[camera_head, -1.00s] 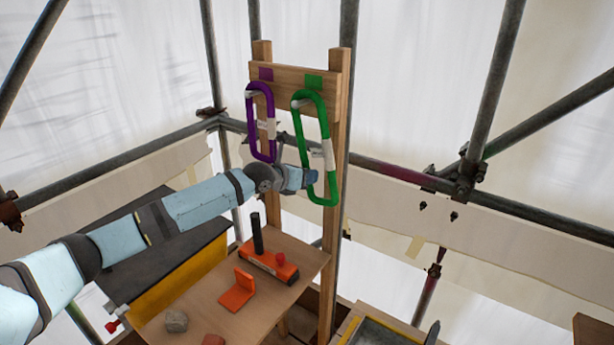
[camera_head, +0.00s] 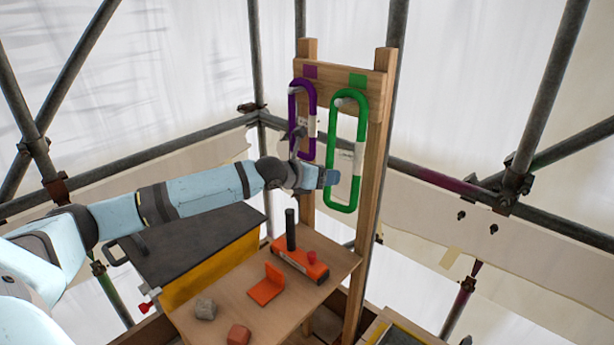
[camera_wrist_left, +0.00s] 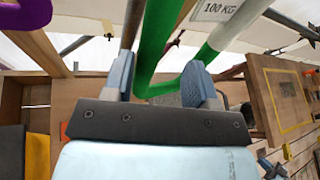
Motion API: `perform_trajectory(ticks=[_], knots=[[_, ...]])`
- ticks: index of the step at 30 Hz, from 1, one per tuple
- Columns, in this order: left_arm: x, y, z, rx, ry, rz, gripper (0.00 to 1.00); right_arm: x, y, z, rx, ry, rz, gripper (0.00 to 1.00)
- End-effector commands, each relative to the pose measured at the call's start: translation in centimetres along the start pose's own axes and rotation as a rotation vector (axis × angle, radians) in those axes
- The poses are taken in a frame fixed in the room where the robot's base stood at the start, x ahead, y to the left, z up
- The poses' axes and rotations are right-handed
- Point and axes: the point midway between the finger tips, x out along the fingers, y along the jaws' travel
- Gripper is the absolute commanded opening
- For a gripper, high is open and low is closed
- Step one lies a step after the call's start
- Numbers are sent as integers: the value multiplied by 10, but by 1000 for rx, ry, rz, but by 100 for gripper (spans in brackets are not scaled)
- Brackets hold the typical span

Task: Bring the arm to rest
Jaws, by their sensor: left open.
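My left gripper (camera_head: 328,178) is at the lower left side of a green loop (camera_head: 360,135) with a white label. The green loop hangs upright from a peg on a wooden frame (camera_head: 340,78). In the left wrist view my left gripper (camera_wrist_left: 160,82) is open, and the loop's lower green bend (camera_wrist_left: 152,60) shows between or just beyond its fingers; I cannot tell if they touch. A purple loop (camera_head: 293,115) hangs on the peg to the left. My right gripper is in neither view.
Below is a wooden table (camera_head: 225,315) with an orange block (camera_head: 300,262) carrying a dark upright cylinder, an orange angle piece (camera_head: 267,285) and small lumps. A dark-topped box (camera_head: 195,245) stands at left. Grey scaffold poles (camera_head: 540,85) surround the frame.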

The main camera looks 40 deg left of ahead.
Motion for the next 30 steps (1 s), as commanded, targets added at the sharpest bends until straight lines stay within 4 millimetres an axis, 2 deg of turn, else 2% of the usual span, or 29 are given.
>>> perform_trajectory(ticks=[3, 10, 15, 23, 26, 29, 30], knots=[[-26, 1, -1, 6, 2, 2, 52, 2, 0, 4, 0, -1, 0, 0], [-58, 1, -1, 3, 2, 2, 52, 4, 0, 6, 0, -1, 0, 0], [-67, 0, 0, 1, 1, 0, 52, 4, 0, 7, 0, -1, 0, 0], [-66, -4, -4, -23, 3, -6, 52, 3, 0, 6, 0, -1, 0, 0], [-58, -19, -24, -131, 18, -29, 52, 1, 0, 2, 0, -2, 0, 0], [-47, -47, -63, -353, 46, -63, 52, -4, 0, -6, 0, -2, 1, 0], [-43, -60, -81, -466, 60, -75, 52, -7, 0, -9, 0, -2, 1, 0]])
